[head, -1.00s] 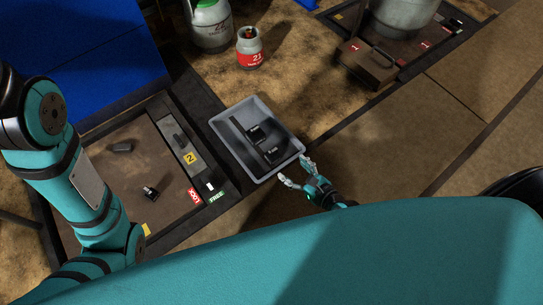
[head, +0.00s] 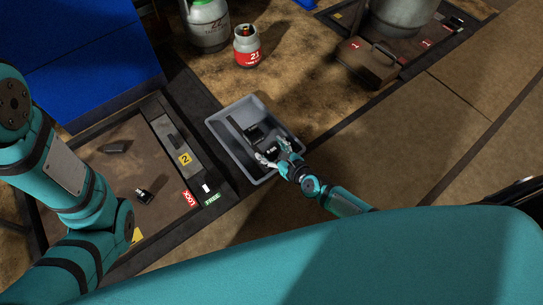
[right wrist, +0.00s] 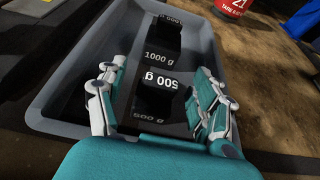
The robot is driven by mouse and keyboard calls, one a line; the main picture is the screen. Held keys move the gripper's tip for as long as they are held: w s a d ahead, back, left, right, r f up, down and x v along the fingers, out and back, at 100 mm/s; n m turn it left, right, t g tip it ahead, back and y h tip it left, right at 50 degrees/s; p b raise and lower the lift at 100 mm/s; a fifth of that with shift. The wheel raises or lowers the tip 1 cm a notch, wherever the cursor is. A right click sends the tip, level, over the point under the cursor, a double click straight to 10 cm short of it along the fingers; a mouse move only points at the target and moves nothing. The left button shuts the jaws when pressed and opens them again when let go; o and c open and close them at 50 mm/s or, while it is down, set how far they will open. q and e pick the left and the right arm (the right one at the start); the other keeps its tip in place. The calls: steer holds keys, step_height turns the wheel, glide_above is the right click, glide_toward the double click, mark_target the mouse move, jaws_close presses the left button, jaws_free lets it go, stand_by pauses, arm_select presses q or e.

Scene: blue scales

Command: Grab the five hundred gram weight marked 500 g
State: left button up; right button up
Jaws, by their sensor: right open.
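The 500 g weight (head: 271,151) is a small black block with white markings, lying in a grey tray (head: 213,130). In the right wrist view the 500 g weight (right wrist: 158,98) shows its markings on the top and near face. My right gripper (head: 274,150) is over the near right part of the tray. In the right wrist view its open fingers (right wrist: 160,82) stand on both sides of the 500 g weight, with no clear grip on it. The larger 1000 g weight (right wrist: 160,45) lies just beyond it. My left gripper is out of view.
A blue block (head: 80,60), a scale platform (head: 105,175) with small dark items, and red and grey canisters (head: 247,52) surround the tray. A brown case (head: 366,62) is at upper right. Floor right of the tray is clear.

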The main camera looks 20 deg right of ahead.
steer(key=shift+c, duration=0.4)
jaws_close()
steer(key=shift+r, duration=0.1)
